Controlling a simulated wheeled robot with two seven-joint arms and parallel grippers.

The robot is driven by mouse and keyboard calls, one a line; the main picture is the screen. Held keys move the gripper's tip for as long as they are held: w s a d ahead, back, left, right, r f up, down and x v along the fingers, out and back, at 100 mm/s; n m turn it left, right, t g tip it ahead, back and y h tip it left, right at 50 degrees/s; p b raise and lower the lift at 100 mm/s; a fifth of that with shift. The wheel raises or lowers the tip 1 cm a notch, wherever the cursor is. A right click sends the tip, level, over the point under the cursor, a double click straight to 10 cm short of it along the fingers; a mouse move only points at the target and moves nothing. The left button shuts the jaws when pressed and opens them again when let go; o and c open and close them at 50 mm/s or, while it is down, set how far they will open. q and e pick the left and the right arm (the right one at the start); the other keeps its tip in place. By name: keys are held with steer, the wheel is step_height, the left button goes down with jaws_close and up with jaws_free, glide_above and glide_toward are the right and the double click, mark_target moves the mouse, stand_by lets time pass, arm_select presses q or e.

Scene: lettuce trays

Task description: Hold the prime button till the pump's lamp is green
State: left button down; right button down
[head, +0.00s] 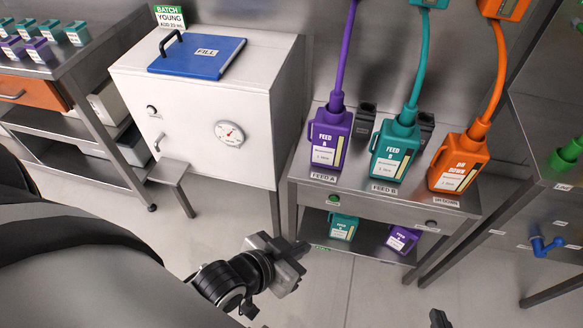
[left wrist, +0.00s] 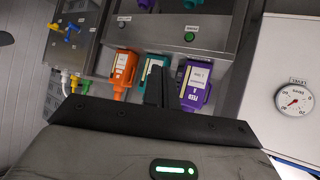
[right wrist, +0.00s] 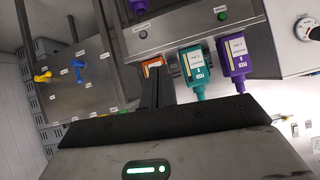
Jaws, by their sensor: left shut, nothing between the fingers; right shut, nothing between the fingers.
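On the front of the steel feed stand (head: 385,212) are a green round fitting (head: 333,199) at the left and a dark round fitting (head: 432,224) at the right. Their labels are too small to read, so I cannot tell which is the prime button and which the lamp. Both also show in the left wrist view, green (left wrist: 190,36) and dark (left wrist: 124,19). My left gripper (head: 297,249) is shut and empty, in front of and below the stand's left end, apart from it. My right gripper (head: 439,317) is shut and empty at the bottom edge, only its tip visible.
Purple (head: 330,138), teal (head: 395,150) and orange (head: 459,162) bottles with hoses stand on top. Teal (head: 343,226) and purple (head: 402,239) bottles sit on the lower shelf. A white cabinet (head: 200,110) with a gauge stands left. A blue valve (head: 546,245) is right. Floor in front is clear.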

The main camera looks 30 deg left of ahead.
arm_select(q)
steer(key=shift+a, duration=0.15)
arm_select(e)
steer(key=shift+a, duration=0.15)
steer(key=shift+f, duration=0.1)
